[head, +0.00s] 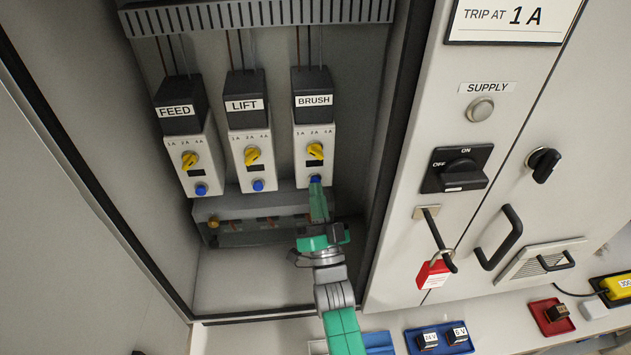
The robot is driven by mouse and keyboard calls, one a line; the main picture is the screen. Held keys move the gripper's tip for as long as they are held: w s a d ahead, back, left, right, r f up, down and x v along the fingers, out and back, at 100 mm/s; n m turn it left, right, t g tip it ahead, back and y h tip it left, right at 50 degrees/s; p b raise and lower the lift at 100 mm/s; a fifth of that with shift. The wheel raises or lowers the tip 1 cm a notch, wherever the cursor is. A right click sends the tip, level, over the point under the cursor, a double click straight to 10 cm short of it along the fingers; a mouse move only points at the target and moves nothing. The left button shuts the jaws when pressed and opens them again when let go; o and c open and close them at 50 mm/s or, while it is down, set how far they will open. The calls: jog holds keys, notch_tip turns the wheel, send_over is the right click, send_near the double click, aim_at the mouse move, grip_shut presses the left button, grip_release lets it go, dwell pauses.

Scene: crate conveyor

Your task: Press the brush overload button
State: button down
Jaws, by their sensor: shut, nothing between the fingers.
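The brush overload unit (314,137) is the rightmost of three in the open cabinet, with a black top labelled BRUSH. It has a yellow dial (315,151) and below it a blue button (315,178), partly hidden by my fingertips. My gripper (317,187) is shut and empty, reaching up from below with its green fingers at the button. I cannot tell whether the fingertips touch the button or only overlap it in the picture.
The FEED unit (186,140) and LIFT unit (248,140) stand left, with similar dials and blue buttons. A terminal rail (240,232) runs below. On the right panel are a supply switch (457,168), a red padlock (434,270) and a handle (499,238). Trays lie below right.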

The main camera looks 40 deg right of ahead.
jog(key=shift+s+a, duration=0.35)
jog(key=shift+s, duration=0.15)
jog(key=shift+r+p, duration=0.1)
jog(key=shift+p, duration=0.25)
jog(key=shift+s+a+p, duration=0.65)
jog(key=shift+s+a, duration=0.1)
jog(key=shift+s, duration=0.25)
jog(key=shift+s+a+p, duration=0.6)
jog(key=shift+s+a, duration=0.15)
jog(key=shift+s, duration=0.25)
